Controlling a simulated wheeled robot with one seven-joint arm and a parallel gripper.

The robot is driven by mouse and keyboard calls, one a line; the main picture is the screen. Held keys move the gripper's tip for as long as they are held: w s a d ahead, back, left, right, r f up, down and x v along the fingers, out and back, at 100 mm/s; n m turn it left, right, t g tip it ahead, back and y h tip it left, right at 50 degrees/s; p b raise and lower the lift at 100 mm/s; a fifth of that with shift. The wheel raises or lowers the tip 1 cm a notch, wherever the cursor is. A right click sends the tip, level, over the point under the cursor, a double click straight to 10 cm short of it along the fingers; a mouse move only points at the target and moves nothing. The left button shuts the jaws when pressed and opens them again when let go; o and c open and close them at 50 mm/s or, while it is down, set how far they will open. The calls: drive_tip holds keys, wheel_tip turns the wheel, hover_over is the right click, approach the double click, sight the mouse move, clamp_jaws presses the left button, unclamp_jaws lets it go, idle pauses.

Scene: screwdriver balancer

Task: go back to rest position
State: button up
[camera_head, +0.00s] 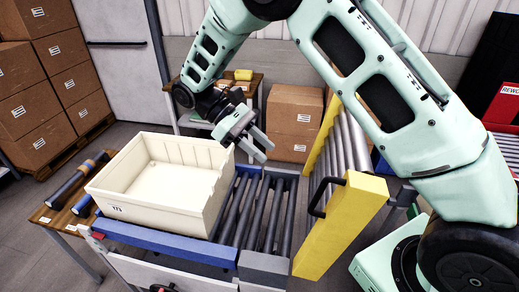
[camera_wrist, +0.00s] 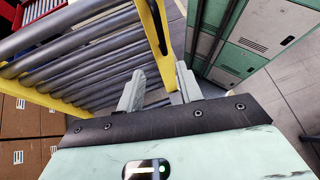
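My gripper (camera_head: 256,148) is in the air above the grey roller conveyor, just right of the cream bin. In the wrist view my gripper (camera_wrist: 159,88) has its two fingers apart with nothing between them. My mint-green arm reaches across from the right side of the head view. The cream bin (camera_head: 136,211) stands upright on the left part of the conveyor and looks empty inside. My gripper is apart from it.
A yellow-framed roller section (camera_head: 330,235) with a black handle stands tilted up at right. Grey rollers (camera_head: 262,217) are bare beside the bin. A wooden side table (camera_head: 58,217) with dark cylinders is at left. Cardboard boxes (camera_head: 295,108) are stacked behind.

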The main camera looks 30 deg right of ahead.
idle(0.3)
drive_tip(key=s+a+f+t+y+b, duration=0.3)
drive_tip(key=s+a+f+t+b, duration=0.1)
drive_tip(key=s+f+b, duration=0.4)
drive_tip(key=s+a+f+t+y+b, duration=0.4)
drive_tip(key=s+f+b, duration=0.4)
drive_tip(key=s+b, duration=0.5)
drive_tip(key=shift+s+a+f+m+y, duration=0.3)
drive_tip(key=shift+s+a+f+m, duration=0.15)
drive_tip(key=shift+s, duration=0.25)
